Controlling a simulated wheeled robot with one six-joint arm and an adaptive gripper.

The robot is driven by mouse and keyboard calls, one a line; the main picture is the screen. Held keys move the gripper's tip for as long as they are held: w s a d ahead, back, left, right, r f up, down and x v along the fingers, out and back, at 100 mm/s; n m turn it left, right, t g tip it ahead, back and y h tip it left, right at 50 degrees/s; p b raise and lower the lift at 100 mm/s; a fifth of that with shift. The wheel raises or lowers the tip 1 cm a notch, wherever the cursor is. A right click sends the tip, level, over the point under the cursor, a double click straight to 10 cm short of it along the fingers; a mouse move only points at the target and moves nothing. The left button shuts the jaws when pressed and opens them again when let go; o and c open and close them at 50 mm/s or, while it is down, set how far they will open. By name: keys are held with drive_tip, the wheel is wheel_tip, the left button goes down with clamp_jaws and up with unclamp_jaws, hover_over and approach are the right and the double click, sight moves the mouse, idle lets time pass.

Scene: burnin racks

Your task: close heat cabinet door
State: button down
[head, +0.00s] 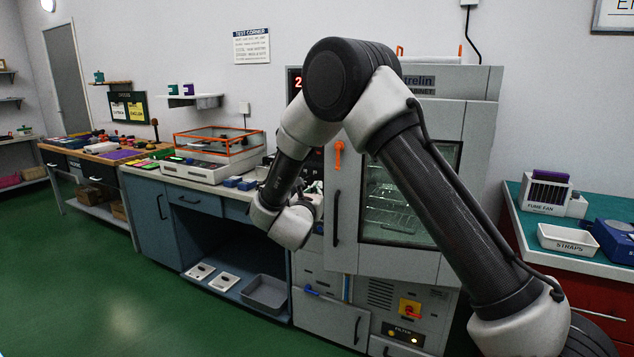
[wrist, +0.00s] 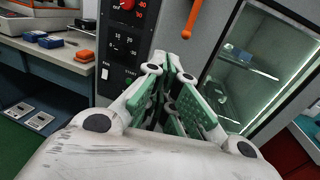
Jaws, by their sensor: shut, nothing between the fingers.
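The heat cabinet (head: 480,85) stands in the middle of the head view, partly behind my arm. Its grey door (head: 345,255) has a lit glass window (head: 385,205), a dark vertical handle (head: 335,218) and an orange latch (head: 339,155). In the wrist view the orange latch (wrist: 194,18) is above my gripper and the window (wrist: 245,75) is to the right. My gripper (wrist: 175,65) is shut and empty, pointing at the cabinet front between control panel and window. In the head view my wrist mostly hides it.
The black control panel (wrist: 127,50) is left of my gripper. A blue workbench (head: 150,205) with a tray (head: 264,293) on its lower shelf stands left of the cabinet. A red bench with a white straps bin (head: 568,240) stands at right. Green floor is clear at front left.

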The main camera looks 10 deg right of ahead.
sight(328, 174)
drive_tip(key=x, duration=1.4)
